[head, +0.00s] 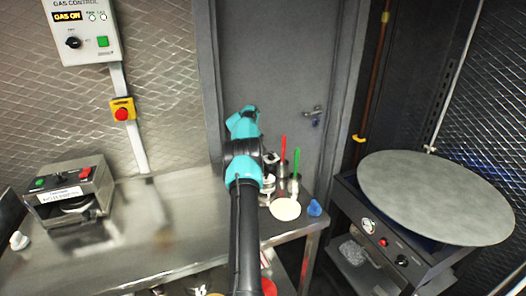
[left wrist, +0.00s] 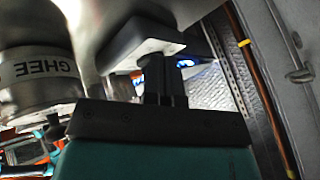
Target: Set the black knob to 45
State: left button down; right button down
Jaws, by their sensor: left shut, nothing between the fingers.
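A black knob (head: 402,260) sits on the front of the griddle unit at the right in the head view, beside a red light. Another black knob (head: 73,43) is on the gas control box at the upper left. Their scale marks are too small to read. My left gripper shows close up in the left wrist view (left wrist: 165,82), its dark fingers shut and empty. In the head view its arm reaches over the steel counter, well left of the griddle knob; its fingertips are largely hidden there. My right gripper is not in view.
A steel ghee container (left wrist: 40,85) is close to the left gripper. Red-handled (head: 283,148) and green-handled (head: 296,162) tools stand by the arm. A round griddle plate (head: 435,195) overhangs the knob panel. A switch box (head: 68,195) stands at left; the counter between is mostly clear.

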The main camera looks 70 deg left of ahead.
pick_arm(q)
jog(key=shift+r, duration=0.2)
jog(key=shift+r, duration=1.5)
jog(key=shift+d+r, duration=0.15)
jog(key=s+d, duration=0.2)
jog(key=d, duration=0.5)
jog(key=s+d+r, duration=0.1)
jog(key=s+d, duration=0.2)
jog(key=d, duration=0.5)
jog(key=shift+r, duration=0.15)
jog(key=c, duration=1.8)
grip_release()
jog(key=shift+c, duration=0.2)
